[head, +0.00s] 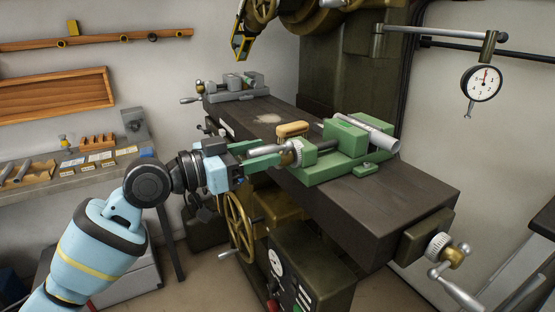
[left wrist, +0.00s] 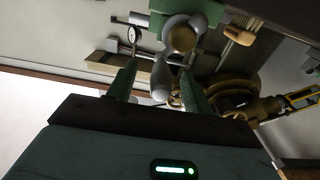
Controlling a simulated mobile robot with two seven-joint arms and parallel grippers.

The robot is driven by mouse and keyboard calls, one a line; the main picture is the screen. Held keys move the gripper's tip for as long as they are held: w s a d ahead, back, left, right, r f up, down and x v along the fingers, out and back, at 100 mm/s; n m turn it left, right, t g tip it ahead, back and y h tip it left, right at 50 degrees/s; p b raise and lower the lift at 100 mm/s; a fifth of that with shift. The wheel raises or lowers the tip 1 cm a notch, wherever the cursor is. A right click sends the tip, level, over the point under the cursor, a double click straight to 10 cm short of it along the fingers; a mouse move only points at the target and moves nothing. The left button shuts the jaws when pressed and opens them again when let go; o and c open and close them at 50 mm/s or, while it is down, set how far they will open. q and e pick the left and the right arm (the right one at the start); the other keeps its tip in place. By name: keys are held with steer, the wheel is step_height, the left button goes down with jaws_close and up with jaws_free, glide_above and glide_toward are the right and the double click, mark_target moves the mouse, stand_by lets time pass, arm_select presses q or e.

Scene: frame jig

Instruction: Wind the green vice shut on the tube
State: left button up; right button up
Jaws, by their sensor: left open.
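The green vice (head: 325,170) sits on the dark machine table, with a pale grey tube (head: 368,132) lying in its jaws. Whether both jaws touch the tube, I cannot tell. A silver crank handle (head: 268,152) sticks out at the vice's left end, beside its ridged collar (head: 296,153). My left gripper (head: 276,156) is at this handle with its green fingers apart. In the left wrist view the grey handle (left wrist: 160,78) shows between the two open fingers (left wrist: 158,88), with gaps on both sides. My right gripper is not in view.
A wooden-handled brush (head: 292,129) lies behind the vice screw. A small grey vice (head: 238,88) stands at the table's far end. A yellow handwheel (head: 238,226) is below my left gripper. The dark table (head: 400,205) is clear in front. A dial gauge (head: 481,83) hangs at right.

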arm_select(q)
steer(key=v, duration=0.7)
steer(key=shift+s+a+b, duration=0.15)
steer(key=shift+a+b, duration=0.1)
steer(key=shift+b, duration=0.05)
